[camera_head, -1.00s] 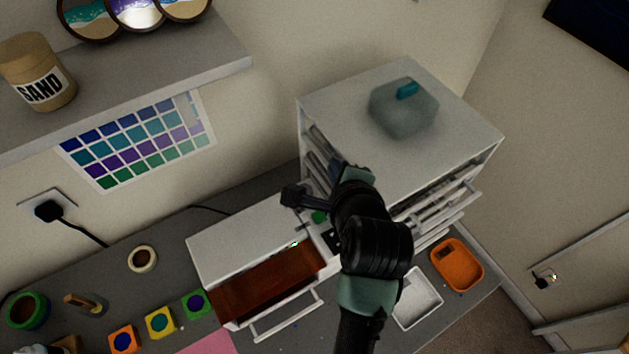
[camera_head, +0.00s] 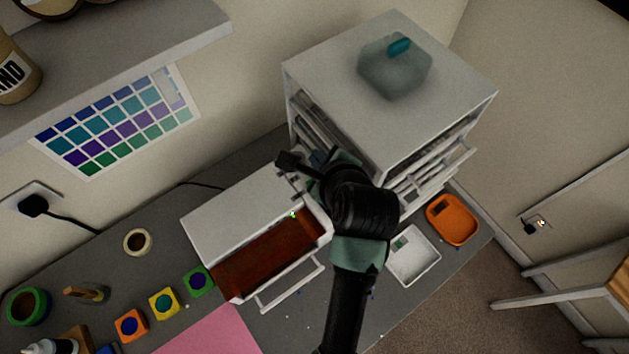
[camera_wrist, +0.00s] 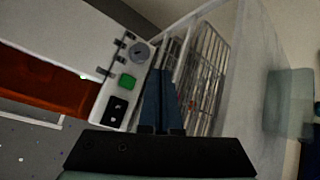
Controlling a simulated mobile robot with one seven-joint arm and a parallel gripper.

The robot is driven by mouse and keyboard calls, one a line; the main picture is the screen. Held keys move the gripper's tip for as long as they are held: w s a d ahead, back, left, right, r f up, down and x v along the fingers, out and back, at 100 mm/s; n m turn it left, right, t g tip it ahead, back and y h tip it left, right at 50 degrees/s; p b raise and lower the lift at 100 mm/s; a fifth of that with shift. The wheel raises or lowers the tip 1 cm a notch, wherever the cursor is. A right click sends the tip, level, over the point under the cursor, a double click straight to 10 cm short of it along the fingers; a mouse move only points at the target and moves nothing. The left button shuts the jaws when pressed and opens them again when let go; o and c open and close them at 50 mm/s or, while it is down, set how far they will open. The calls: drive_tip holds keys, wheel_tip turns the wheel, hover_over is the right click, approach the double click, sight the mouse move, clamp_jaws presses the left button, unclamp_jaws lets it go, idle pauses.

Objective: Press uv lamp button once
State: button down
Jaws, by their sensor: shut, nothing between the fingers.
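The UV lamp (camera_head: 235,215) is a white box on the grey bench, with an orange-red drawer front or tray (camera_head: 270,258) pulled out.
A white drawer cabinet (camera_head: 460,105) with open wire drawers stands close to the right of the lamp. A white tray (camera_head: 425,272) and an orange tray (camera_head: 458,232) lie in front of it. Small coloured blocks (camera_head: 163,302) and a pink sheet (camera_head: 215,335) lie at left.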

wheel_tip(320, 180, down, 5)
drive_tip(key=b, duration=0.6)
drive_tip(key=shift+f, duration=0.2)
drive_tip(key=shift+f+b, duration=0.4)
drive_tip(key=shift+f, duration=0.75)
drive_tip(key=shift+f, duration=0.15)
idle(0.5)
drive_tip(key=shift+f, duration=0.25)
drive_tip(key=shift+f, duration=0.5)
idle(0.7)
drive_tip(key=shift+r, duration=0.15)
drive_tip(key=shift+r+p, duration=0.75)
drive_tip(key=shift+p, duration=0.45)
